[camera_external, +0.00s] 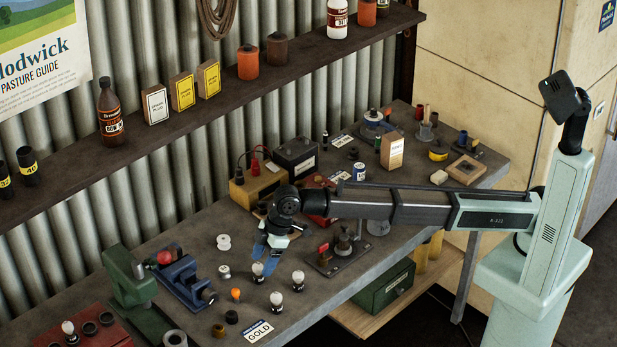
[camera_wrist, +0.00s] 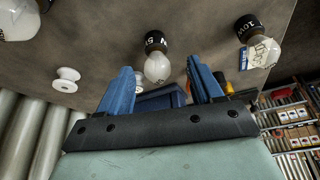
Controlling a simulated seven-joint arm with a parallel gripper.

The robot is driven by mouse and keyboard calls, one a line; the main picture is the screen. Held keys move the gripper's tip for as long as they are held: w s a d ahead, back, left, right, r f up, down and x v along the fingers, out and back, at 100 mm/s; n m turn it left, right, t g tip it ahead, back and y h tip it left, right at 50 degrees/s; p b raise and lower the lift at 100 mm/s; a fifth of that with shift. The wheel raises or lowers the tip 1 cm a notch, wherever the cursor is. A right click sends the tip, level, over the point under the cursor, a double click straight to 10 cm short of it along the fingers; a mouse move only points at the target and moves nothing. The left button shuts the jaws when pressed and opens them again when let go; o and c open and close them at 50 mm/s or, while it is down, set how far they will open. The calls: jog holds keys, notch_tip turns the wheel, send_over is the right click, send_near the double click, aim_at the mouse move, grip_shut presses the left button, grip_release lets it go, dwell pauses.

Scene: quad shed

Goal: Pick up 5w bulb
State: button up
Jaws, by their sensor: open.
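A white bulb (camera_wrist: 157,67) with a black base hangs in the middle of the wrist view, framed between my blue fingertips. Its base lettering is upside down and looks like 5W. My gripper (camera_wrist: 161,68) is open, with nothing between its fingers that I can see held. In the external view my gripper (camera_external: 266,254) points down over the bench, close above a white bulb (camera_external: 258,269), probably the same one; its lettering is too small there. Another bulb (camera_wrist: 263,52), apparently marked 10W, is at the right of the wrist view.
More bulbs stand close by on the bench (camera_external: 298,278) (camera_external: 276,301). A white spool (camera_external: 223,242), a blue vise (camera_external: 185,283) and an orange piece (camera_external: 236,294) lie left of the gripper. A dark plate with upright fittings (camera_external: 338,259) is to its right.

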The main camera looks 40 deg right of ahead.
aim_at(259, 265)
jog(key=shift+w+x, duration=0.1)
jog(key=shift+x, duration=1.25)
jog(key=shift+w+x, duration=0.15)
jog(key=shift+x, duration=1.2)
jog(key=shift+a+r, duration=0.15)
jog(key=c, duration=1.1)
